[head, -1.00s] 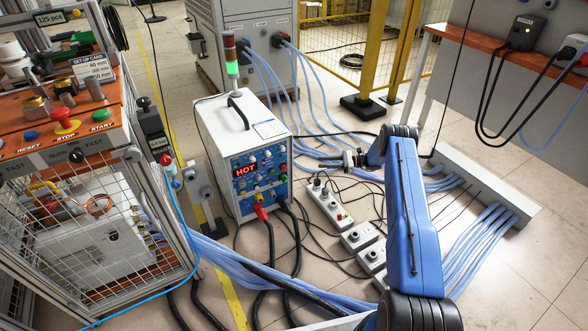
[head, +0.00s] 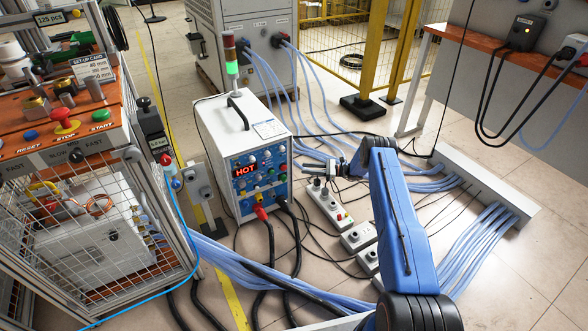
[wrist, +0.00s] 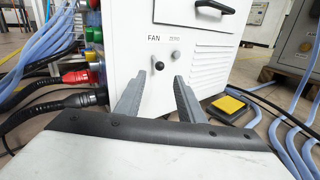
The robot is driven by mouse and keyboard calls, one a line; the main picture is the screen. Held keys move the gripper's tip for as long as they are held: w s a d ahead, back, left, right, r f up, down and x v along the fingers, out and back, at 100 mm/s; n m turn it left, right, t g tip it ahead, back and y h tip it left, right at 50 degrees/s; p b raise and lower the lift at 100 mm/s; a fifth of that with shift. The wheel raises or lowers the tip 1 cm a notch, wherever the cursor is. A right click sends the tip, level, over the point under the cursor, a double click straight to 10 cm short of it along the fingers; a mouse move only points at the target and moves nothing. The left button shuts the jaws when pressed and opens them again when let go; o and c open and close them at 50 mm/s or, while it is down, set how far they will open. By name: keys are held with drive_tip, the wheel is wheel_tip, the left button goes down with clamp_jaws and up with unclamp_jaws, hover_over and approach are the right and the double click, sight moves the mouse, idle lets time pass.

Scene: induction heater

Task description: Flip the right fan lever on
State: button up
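The white heater cabinet (head: 240,150) stands on the floor in the head view. Its side panel fills the middle of the wrist view (wrist: 205,75). A small lever with a black knob (wrist: 159,66) sits under the FAN label, its knob low and toward the viewer. A grey knob (wrist: 175,55) sits just right of it under a second, smaller label. My gripper (wrist: 160,78) is open and empty, its two grey fingers pointing at the panel with the black knob between their tips in the picture. I cannot tell whether they touch it. The lever is hidden in the head view.
Red and black plugs (wrist: 82,76) with cables stick out left of the panel. A yellow-topped pedal (wrist: 228,104) lies on the floor to the right. Blue cables (wrist: 293,140) run past it.

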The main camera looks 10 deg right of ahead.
drive_tip(key=x, duration=0.7)
drive_tip(key=shift+a, duration=0.35)
drive_tip(key=shift+w, duration=0.1)
drive_tip(key=shift+c, duration=0.7)
clamp_jaws()
